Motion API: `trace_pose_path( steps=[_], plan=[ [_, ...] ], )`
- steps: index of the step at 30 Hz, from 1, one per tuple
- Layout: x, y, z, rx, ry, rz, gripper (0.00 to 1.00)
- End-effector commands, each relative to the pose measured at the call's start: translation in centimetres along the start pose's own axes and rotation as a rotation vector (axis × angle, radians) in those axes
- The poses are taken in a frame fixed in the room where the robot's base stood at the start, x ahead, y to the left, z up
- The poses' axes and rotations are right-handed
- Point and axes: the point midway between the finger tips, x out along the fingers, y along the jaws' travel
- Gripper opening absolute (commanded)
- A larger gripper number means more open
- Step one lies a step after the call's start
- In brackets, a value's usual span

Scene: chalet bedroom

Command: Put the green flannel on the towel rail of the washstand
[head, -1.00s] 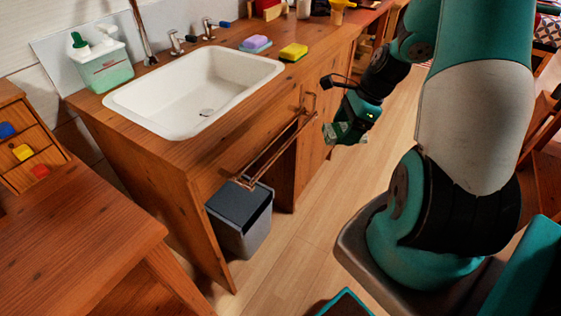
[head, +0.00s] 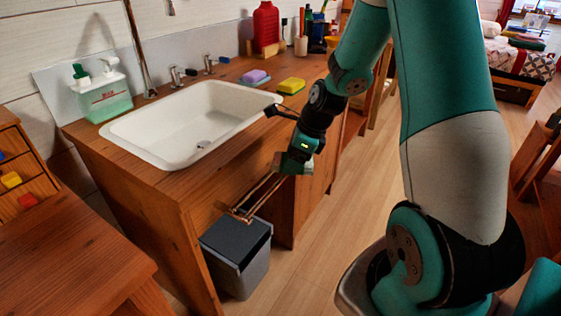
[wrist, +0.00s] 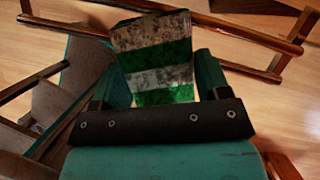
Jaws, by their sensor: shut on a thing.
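My gripper (head: 294,164) is shut on the green flannel. In the wrist view the flannel (wrist: 155,62) shows green and pale mottled stripes and sticks out beyond my fingers (wrist: 155,88). In the head view my gripper is at the far end of the copper towel rail (head: 258,196), on the front of the washstand (head: 185,188), and covers part of that rail. A bar that looks like the rail (wrist: 225,33) crosses the top of the wrist view, close to the flannel's far edge. I cannot tell whether the flannel touches it.
A white basin (head: 185,130) is set in the top, with a soap dispenser (head: 103,95) and purple (head: 255,77) and yellow sponges (head: 291,86) around it. A grey bin (head: 238,255) stands below the rail's near end. A wooden table (head: 70,260) is at lower left. Floor is clear right of the washstand.

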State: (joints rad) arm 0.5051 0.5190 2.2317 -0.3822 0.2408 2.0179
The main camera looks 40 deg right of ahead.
Motion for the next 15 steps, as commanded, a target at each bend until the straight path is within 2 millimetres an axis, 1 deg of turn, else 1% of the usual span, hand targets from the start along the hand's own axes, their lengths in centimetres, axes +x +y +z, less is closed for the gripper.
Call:
trace_pose_path(
  steps=[4,7,9,10,15],
  plan=[
    [0.7,0.1,1.6,-0.006,0.0,0.002,0.47],
    [1.4,0.1,3.3,-0.007,0.0,0.002,0.47],
    [2.5,0.1,2.5,0.001,0.003,0.003,0.47],
    [2.7,0.1,2.4,0.001,0.002,0.003,0.47],
    [2.7,0.1,2.5,-0.001,0.0,0.0,0.47]
  ],
)
